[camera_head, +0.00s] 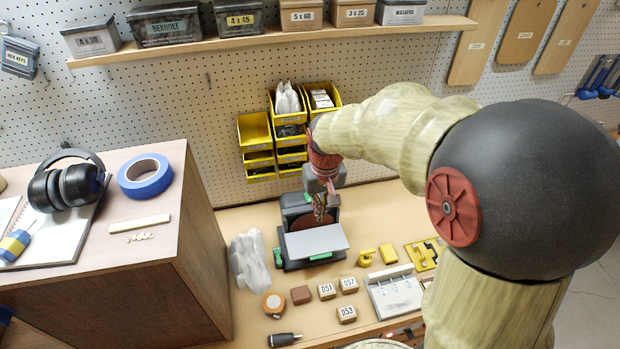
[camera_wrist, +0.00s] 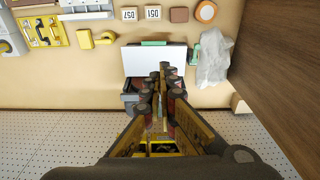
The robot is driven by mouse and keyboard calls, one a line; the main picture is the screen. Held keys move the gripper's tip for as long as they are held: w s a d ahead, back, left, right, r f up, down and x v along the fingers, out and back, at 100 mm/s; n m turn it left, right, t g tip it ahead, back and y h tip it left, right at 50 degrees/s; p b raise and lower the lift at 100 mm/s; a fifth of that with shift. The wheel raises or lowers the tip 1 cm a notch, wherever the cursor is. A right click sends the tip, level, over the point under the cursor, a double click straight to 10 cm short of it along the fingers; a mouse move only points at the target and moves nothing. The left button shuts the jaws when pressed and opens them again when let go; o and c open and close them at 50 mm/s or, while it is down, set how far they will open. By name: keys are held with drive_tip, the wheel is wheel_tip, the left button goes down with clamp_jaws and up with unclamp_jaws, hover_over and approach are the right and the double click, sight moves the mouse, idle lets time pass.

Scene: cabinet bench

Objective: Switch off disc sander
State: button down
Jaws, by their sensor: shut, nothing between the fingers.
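The disc sander (camera_head: 313,240) stands on the bench against the pegboard. It has a dark body with green parts, a brown disc and a flat grey table in front. My gripper (camera_head: 321,212) is over the sander, close in front of its disc, pointing down. In the wrist view the fingers of my gripper (camera_wrist: 163,80) are together and hold nothing, and the sander's pale table (camera_wrist: 155,58) lies just beyond them. A green part (camera_wrist: 153,43) shows at the table's edge. My gripper hides much of the sander's body, and I cannot tell whether it touches the sander.
A clear plastic bag (camera_head: 250,262) lies left of the sander. Labelled wooden blocks (camera_head: 327,291), a tape measure (camera_head: 274,304) and yellow pieces (camera_head: 388,253) lie nearby. Yellow bins (camera_head: 255,131) hang behind. A tall wooden cabinet (camera_head: 190,240) bounds the left side.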

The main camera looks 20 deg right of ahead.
drive_tip(key=w+d+f+p, duration=0.2)
drive_tip(key=w+d, duration=0.1)
drive_tip(key=w, duration=0.4)
drive_tip(key=w+d+f+p, duration=0.2)
drive_tip(key=w, duration=0.4)
wheel_tip(320, 180, up, 3)
drive_tip(key=t, duration=0.2)
hover_over(309, 197)
drive_tip(key=shift+s+d+b, duration=0.35)
drive_tip(key=shift+s, duration=0.1)
drive_tip(key=shift+f, duration=0.1)
drive_tip(key=x, duration=0.4)
drive_tip(key=p+x, duration=0.1)
drive_tip(key=x, duration=0.7)
drive_tip(key=shift+s+d+f+p, duration=0.15)
drive_tip(key=shift+s+p, duration=0.1)
drive_tip(key=shift+p, duration=0.15)
drive_tip(key=shift+f, duration=0.85)
drive_tip(key=shift+f, duration=0.1)
